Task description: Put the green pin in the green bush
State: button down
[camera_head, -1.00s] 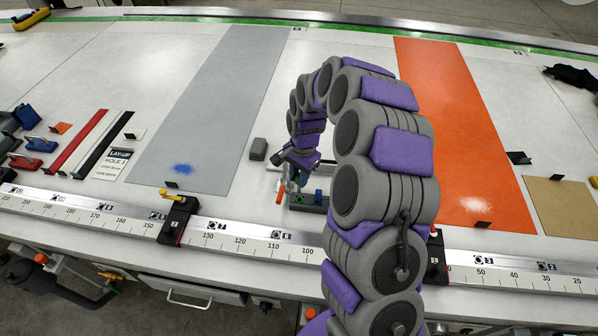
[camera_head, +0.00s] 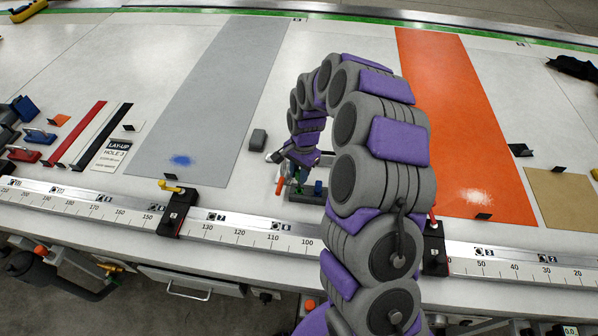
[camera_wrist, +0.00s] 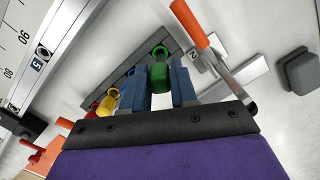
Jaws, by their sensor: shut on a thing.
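In the wrist view my gripper (camera_wrist: 160,88) is shut on the green pin (camera_wrist: 159,77), held between its two blue-grey fingers. The green bush (camera_wrist: 160,51) shows as a ring just beyond the pin, on a dark grey bar (camera_wrist: 173,36). Pin and bush overlap in this view, and I cannot tell whether the pin's tip is inside. Yellow (camera_wrist: 108,104) and red (camera_wrist: 91,109) rings show to the left along the bar. In the head view my gripper (camera_head: 297,178) is low over the bar, with the pin mostly hidden.
An orange-handled clamp (camera_wrist: 190,25) stands close to the right of the gripper. A grey block (camera_head: 258,139) lies behind and left on the table. A scale rail (camera_head: 245,233) runs along the front edge. Grey (camera_head: 215,100) and orange (camera_head: 455,120) sheets lie either side.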

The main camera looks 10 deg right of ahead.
jog(key=shift+s, duration=0.1)
jog(key=shift+f, duration=1.9)
jog(key=c, duration=0.8)
grip_release()
notch_tip(320, 180, up, 17)
jog(key=w+d+p, duration=0.1)
jog(key=shift+w+d, duration=0.15)
jog(key=shift+d, duration=0.2)
